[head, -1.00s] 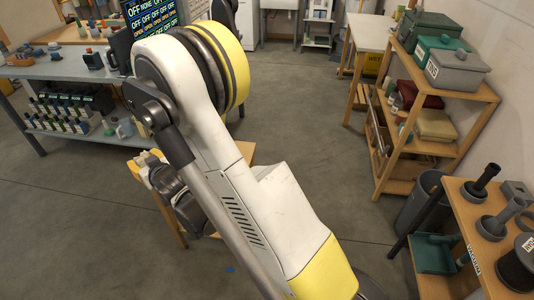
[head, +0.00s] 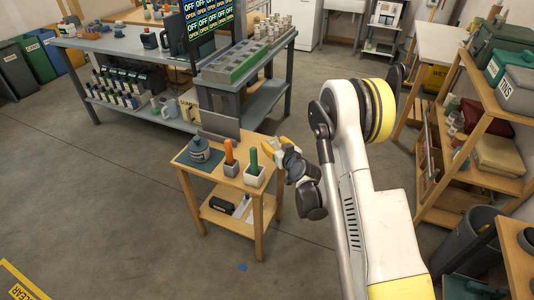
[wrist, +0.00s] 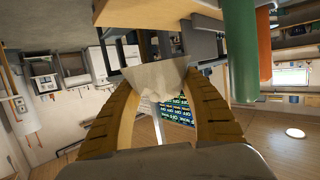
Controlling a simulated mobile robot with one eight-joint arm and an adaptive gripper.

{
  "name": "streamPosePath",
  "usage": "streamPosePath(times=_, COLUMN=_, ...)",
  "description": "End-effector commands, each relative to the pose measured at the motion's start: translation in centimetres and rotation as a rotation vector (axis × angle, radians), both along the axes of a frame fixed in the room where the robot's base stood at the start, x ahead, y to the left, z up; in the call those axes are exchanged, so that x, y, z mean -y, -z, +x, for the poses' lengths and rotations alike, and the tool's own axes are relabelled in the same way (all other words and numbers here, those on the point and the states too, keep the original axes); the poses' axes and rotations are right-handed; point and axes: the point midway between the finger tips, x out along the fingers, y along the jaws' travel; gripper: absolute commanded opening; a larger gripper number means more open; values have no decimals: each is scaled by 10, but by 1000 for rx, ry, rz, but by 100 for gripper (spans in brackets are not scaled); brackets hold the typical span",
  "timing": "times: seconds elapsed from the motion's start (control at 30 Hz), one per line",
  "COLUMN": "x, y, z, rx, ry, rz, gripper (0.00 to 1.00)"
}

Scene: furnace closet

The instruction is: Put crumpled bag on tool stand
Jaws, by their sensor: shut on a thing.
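A pale grey, crumpled bag (wrist: 158,78) is between the two yellow-tan fingers of my gripper (wrist: 160,88) in the wrist view. My gripper is shut on it. In the head view my gripper (head: 268,147) is just right of the top of a small two-level wooden stand (head: 229,178), which I take as the tool stand. The bag cannot be made out there. The green handle also shows close by in the wrist view (wrist: 241,45).
A dark upright panel (head: 220,128) rises at the stand's back edge. A grey workbench (head: 130,43) stands behind. Wooden shelves (head: 468,130) and a grey bin (head: 467,238) are on the right. The floor left of the stand is open.

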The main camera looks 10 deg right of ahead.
Motion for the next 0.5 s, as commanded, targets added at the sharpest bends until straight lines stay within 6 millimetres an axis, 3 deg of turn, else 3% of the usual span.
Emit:
streamPosePath(times=0.27, x=2, y=11, z=25, rx=0, ry=-9, rz=0, gripper=30)
streamPosePath(times=0.5, x=0, y=59, z=83, rx=0, ry=-9, rz=-1, gripper=30)
